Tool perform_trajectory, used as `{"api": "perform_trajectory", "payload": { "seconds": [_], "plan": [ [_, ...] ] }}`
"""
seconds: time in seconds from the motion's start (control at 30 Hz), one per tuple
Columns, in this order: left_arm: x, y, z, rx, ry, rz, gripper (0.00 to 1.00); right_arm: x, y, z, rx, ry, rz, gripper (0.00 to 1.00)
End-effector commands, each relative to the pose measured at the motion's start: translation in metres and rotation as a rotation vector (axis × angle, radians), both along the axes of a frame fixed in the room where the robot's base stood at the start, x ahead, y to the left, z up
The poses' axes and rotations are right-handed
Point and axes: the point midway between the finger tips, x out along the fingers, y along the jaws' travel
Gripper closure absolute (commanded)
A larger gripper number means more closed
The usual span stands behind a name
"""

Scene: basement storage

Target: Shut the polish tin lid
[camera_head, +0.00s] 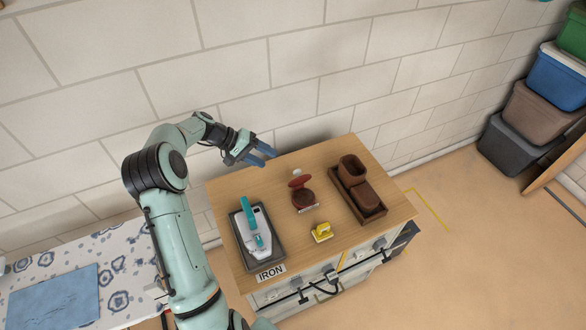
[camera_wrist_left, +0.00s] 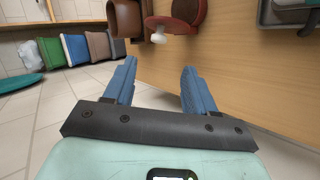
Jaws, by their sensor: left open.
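The polish tin (camera_head: 304,200) is a round, dark red-brown tin near the middle of the wooden top. Its lid (camera_head: 299,182) stands raised at the tin's back edge, so the tin is open. In the left wrist view the lid (camera_wrist_left: 172,26) shows from behind, with a pale knob, and the tin's body is partly hidden. My left gripper (camera_head: 264,154) is open and empty at the back edge of the top, behind and left of the tin. In the left wrist view my blue fingers (camera_wrist_left: 159,72) are spread apart, not touching the lid. My right gripper is out of view.
An iron (camera_head: 254,226) rests on a dark tray left of the tin. A yellow item (camera_head: 322,232) sits in front. Brown shoes or boxes (camera_head: 353,172) stand in a tray at right. The white wall is close behind. Stacked bins (camera_head: 540,105) stand far right.

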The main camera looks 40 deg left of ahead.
Motion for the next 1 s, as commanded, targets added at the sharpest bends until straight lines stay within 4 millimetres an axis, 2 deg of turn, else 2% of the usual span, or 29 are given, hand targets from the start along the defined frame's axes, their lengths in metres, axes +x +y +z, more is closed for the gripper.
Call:
{"api": "perform_trajectory", "payload": {
  "seconds": [0.3, 0.5, 0.7, 0.97, 1.0],
  "plan": [
    [0.035, -0.042, -0.04, -0.008, 0.0, -0.003, 0.44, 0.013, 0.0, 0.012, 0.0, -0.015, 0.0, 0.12],
    [0.052, -0.06, -0.061, -0.006, -0.001, 0.0, 0.44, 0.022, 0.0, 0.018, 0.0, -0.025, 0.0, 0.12],
    [0.058, -0.068, -0.071, -0.005, -0.001, 0.002, 0.44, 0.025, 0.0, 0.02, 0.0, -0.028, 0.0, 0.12],
    [0.058, -0.069, -0.073, -0.003, 0.0, 0.002, 0.44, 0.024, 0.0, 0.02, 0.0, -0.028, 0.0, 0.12],
    [0.058, -0.069, -0.073, -0.003, 0.0, 0.002, 0.47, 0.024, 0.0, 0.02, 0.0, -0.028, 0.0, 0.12]
  ]
}}
